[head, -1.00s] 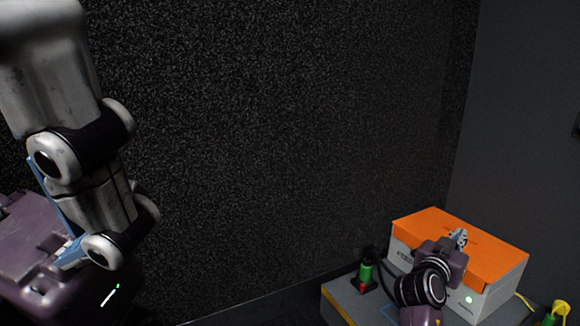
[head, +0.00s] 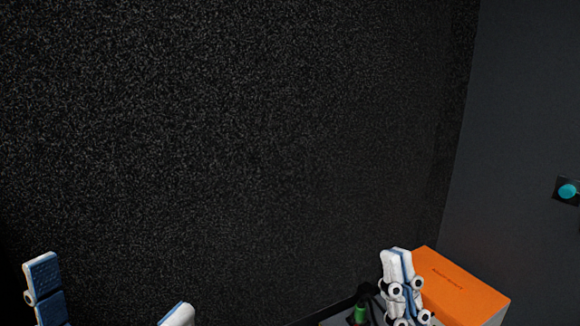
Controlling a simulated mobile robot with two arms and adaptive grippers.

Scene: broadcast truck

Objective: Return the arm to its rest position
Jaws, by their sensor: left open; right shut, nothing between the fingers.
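My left gripper (head: 110,300) is at the bottom left of the head view. Its two fingers are wide apart with nothing between them, and its base is cut off by the lower edge. My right gripper (head: 397,254) is at the bottom right, fingers pointing up and pressed together, empty. It stands in front of the left end of the orange-topped box (head: 460,290). I cannot tell whether it touches the box. Most of both arms is out of view.
The box rests on a grey surface (head: 335,321), mostly cut off below. A green and black object (head: 360,313) stands just left of my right gripper. A dark speckled wall (head: 250,140) fills the background. A teal round button (head: 567,191) is on the right wall.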

